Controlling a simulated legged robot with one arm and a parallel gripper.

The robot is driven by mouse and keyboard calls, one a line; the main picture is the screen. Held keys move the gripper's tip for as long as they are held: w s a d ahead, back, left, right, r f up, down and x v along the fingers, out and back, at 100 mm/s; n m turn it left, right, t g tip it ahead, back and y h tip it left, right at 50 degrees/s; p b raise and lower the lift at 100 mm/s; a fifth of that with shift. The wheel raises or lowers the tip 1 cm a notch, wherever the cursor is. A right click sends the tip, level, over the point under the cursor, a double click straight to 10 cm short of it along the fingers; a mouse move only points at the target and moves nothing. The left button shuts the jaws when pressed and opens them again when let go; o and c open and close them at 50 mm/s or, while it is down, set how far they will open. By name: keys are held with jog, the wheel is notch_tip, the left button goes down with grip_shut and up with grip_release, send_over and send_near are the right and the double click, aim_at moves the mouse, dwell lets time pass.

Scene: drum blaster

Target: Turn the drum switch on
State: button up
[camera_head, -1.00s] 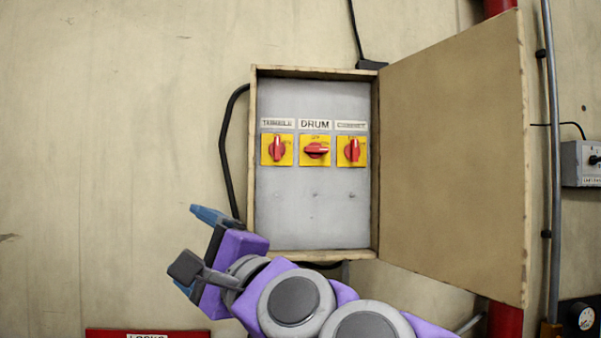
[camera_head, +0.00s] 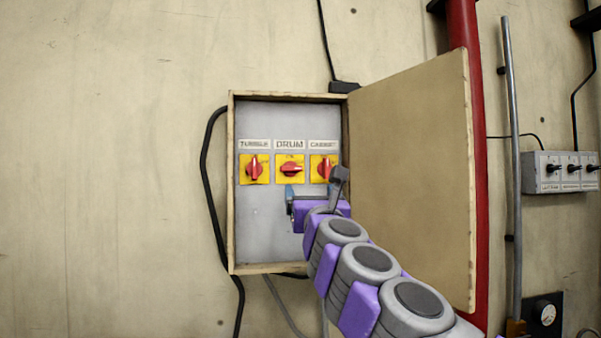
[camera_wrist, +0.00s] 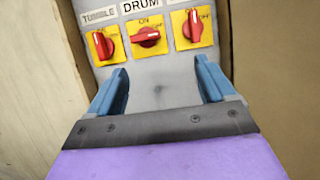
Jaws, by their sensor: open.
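The drum switch (camera_head: 291,169) is a red knob on a yellow plate, the middle of three under the DRUM label. Its handle lies horizontal. It also shows in the wrist view (camera_wrist: 146,37), ahead of my fingers, with ON printed above the knob. My gripper (camera_head: 312,190) is in front of the panel, just below the switch row. In the wrist view its two blue fingers (camera_wrist: 160,85) are spread apart with nothing between them, and the drum knob stands beyond them, slightly left of centre.
The tumble switch (camera_head: 254,169) is on the left and the right-hand switch (camera_head: 322,168) on the right, both with upright handles. The wooden box (camera_head: 232,200) has its door (camera_head: 412,180) swung open to the right. A red pipe (camera_head: 481,200) runs behind the door.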

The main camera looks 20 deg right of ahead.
jog(key=p, duration=0.1)
send_near(291, 171)
jog(key=w+a, duration=0.1)
jog(key=w, duration=0.1)
jog(key=w+d+r+p, duration=0.1)
jog(key=w+r, duration=0.1)
jog(key=w+d+r+p, duration=0.2)
jog(key=shift+w+p, duration=0.1)
jog(key=shift+p, duration=0.2)
jog(key=shift+w+a+f, duration=0.1)
jog(key=shift+w+a, duration=0.1)
jog(key=shift+w, duration=0.4)
jog(key=shift+w+a+f, duration=0.1)
jog(key=shift+w+a, duration=0.1)
jog(key=shift+w, duration=0.45)
jog(key=shift+d+p, duration=0.3)
jog(key=shift+d, duration=1.05)
jog(key=shift+a+r, duration=0.1)
jog(key=shift+a, duration=0.7)
jog(key=c, duration=0.4)
jog(key=shift+c, duration=0.7)
jog(key=shift+d, duration=0.3)
jog(key=c, duration=0.5)
jog(key=shift+a, duration=0.1)
